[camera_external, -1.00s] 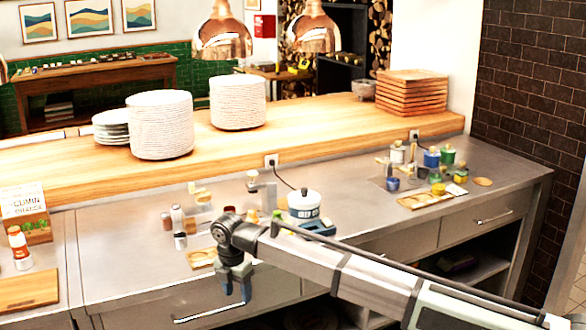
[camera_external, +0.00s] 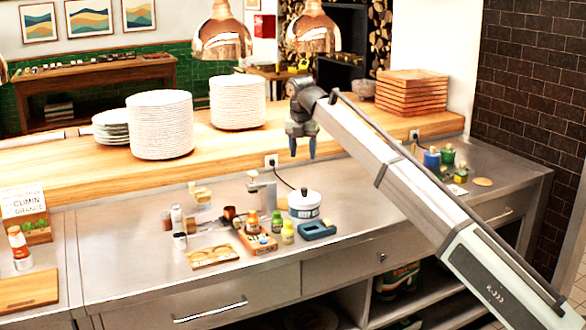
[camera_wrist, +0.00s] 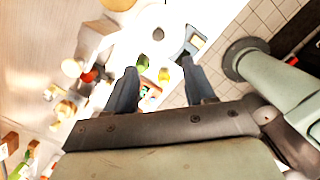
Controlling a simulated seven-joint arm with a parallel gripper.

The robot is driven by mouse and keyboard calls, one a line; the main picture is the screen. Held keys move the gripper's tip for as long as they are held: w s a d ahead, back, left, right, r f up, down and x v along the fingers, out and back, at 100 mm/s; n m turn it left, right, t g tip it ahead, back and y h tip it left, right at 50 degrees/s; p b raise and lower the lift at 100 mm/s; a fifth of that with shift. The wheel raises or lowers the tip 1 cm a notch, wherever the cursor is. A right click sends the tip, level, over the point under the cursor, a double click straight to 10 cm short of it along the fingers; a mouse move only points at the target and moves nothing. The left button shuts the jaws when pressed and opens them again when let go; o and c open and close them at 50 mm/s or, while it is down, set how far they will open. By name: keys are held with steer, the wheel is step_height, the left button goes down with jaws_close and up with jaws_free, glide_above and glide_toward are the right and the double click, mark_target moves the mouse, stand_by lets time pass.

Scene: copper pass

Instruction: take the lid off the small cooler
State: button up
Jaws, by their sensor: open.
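The small cooler (camera_external: 304,211) appears to be the white round tub with dark lettering on the steel counter in the external view. Its white lid (camera_external: 304,197) sits on top, with a small dark knob. My gripper (camera_external: 302,152) is open and empty, fingers pointing down, well above the lid and apart from it in the picture. In the wrist view my two fingers (camera_wrist: 161,75) are spread with nothing between them.
A blue tray (camera_external: 318,231) lies just right of the cooler. Copper lamps (camera_external: 313,32) hang above the wooden ledge (camera_external: 300,134).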

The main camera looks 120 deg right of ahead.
glide_above(304, 189)
steer(key=f, duration=0.7)
steer(key=shift+w+a+f, duration=0.25)
steer(key=shift+a+f, duration=0.1)
steer(key=shift+f, duration=0.05)
steer(key=shift+s+d+f, duration=0.1)
steer(key=shift+d+f, duration=0.05)
steer(key=shift+f, duration=0.8)
steer(key=shift+s+d+f, duration=0.1)
steer(key=shift+d+f, duration=0.05)
steer(key=shift+f, duration=0.8)
steer(key=shift+s+d+f, duration=0.1)
steer(key=shift+d+f, duration=0.05)
steer(key=shift+f, duration=0.8)
steer(key=shift+c, duration=0.5)
jaws_close()
